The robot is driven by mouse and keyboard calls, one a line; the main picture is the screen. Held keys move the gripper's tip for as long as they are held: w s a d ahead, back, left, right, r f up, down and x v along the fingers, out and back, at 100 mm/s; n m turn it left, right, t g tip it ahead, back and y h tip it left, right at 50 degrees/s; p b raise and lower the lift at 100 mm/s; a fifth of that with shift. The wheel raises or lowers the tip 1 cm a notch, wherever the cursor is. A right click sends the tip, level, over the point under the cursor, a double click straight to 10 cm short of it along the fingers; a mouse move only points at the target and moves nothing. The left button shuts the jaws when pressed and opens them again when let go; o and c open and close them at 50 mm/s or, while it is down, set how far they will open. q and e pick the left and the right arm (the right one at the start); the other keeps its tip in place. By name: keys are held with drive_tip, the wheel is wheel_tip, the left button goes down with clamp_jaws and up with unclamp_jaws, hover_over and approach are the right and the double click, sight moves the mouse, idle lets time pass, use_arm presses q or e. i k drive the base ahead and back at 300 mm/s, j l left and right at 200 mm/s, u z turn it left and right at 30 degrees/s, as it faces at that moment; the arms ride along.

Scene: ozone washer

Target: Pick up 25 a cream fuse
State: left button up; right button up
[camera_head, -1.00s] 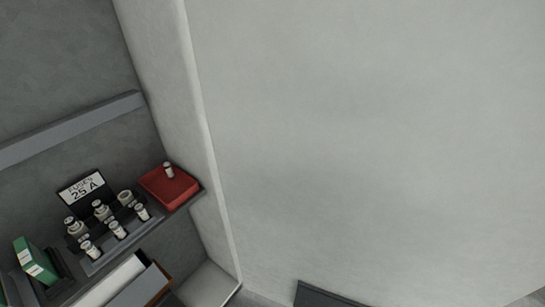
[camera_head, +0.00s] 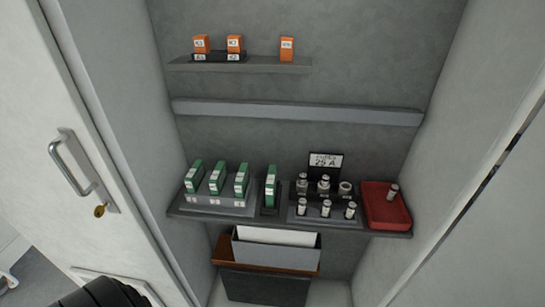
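Several small pale fuses with metal ends stand in a dark holder on the middle shelf, in front of a sign reading 25 A (camera_head: 325,162). In the front row are a left fuse (camera_head: 302,207), a middle fuse (camera_head: 326,208) and a right fuse (camera_head: 350,210). Darker holder pieces with metal tops (camera_head: 323,184) stand behind them. Neither gripper shows; a black part at the bottom left seems to be mine.
Green modules (camera_head: 217,179) stand left of the fuses on the same shelf (camera_head: 270,222). Orange relays (camera_head: 235,43) sit on the upper shelf. A grey bin (camera_head: 275,253) is below. An open door with a handle (camera_head: 76,165) and key is at left; cabinet walls flank the shelves.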

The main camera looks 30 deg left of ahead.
sight(327, 203)
drive_tip(key=u, duration=0.55)
drive_tip(key=k+l+u, duration=0.35)
drive_tip(key=k+l, duration=0.3)
drive_tip(key=k, duration=0.1)
